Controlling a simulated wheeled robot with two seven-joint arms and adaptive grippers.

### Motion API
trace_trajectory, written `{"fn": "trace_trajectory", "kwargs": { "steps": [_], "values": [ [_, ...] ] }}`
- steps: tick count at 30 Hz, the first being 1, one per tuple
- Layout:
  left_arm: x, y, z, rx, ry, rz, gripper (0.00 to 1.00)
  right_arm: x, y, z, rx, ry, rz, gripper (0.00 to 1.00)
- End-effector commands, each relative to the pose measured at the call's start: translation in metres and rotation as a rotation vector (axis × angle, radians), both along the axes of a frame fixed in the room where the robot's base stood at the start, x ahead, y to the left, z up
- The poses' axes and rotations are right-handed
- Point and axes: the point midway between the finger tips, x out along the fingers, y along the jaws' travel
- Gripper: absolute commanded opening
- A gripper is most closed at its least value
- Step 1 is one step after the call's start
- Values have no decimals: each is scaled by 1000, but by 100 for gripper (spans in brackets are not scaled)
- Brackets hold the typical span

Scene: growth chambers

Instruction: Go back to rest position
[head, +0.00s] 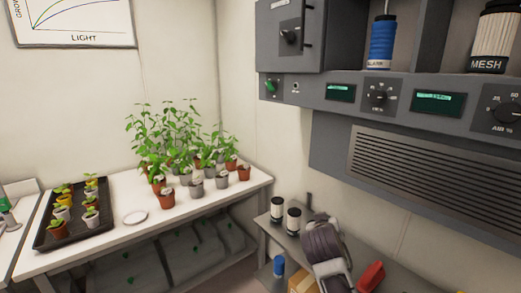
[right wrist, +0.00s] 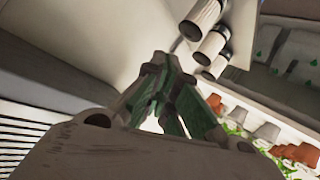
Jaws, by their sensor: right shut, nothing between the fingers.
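My right gripper (right wrist: 158,62) shows in the right wrist view. Its greenish-padded fingers are drawn together at the tips, with nothing seen between them. It is raised near the grey shelf, and black-and-white canisters (right wrist: 204,18) appear just beyond it to the upper right. In the head view, a grey rounded form at the bottom right of centre looks like part of my right arm; the fingers cannot be made out there. My left gripper is not in view.
A white table (head: 120,255) carries potted plants (head: 168,197) and a black seedling tray (head: 80,238). A grey control cabinet (head: 345,118) overhangs the right. The low shelf (head: 262,222) holds canisters (head: 277,208), a red item (head: 370,277) and a cardboard box (head: 302,281).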

Motion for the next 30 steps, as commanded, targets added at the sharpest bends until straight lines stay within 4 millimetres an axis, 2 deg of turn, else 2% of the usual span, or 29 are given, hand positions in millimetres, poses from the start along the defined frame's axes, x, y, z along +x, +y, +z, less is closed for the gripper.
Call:
{"fn": "trace_trajectory", "kwargs": {
  "steps": [1,3,12,21,30],
  "values": [
    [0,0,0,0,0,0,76,-8,-2,-15,12,30,4,0],
    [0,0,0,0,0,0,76,-18,-5,-32,28,66,12,0],
    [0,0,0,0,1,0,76,-69,-12,-98,98,217,43,0],
    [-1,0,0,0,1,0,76,-127,-17,-152,165,364,74,0],
    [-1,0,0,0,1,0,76,-190,-20,-194,231,505,105,0]
  ]
}}
